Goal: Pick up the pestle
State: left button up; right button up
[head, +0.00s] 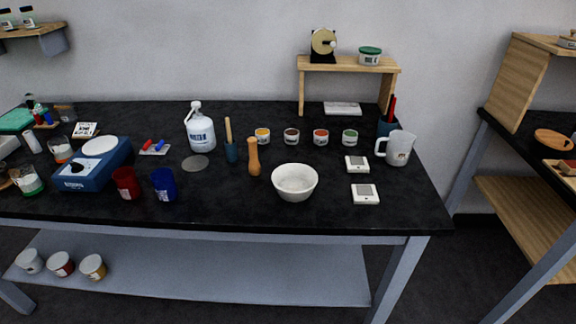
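The pestle appears to be the orange-brown wooden piece (254,157) standing upright on the black worktable (340,217), near its middle. It has a rounded top and a narrower neck. A white bowl (294,184), perhaps the mortar, stands just to its right and nearer the front edge; the two are apart. A tool with a wooden handle and a teal lower part (231,151) stands close to its left. Neither of my grippers is in view.
Several small jars (292,136) stand in a row behind. A white jug (200,131) is at the back left, a blue cup (164,185) at the left. A white mug (397,149) and two small white devices (365,194) are at the right. The front right corner is clear.

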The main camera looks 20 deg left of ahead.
aim_at(254, 167)
jog(key=j+u, duration=0.15)
jog(key=j, duration=0.35)
jog(key=i+j+u, duration=0.15)
jog(key=j, duration=0.3)
jog(key=j+u, duration=0.15)
jog(key=j, duration=0.35)
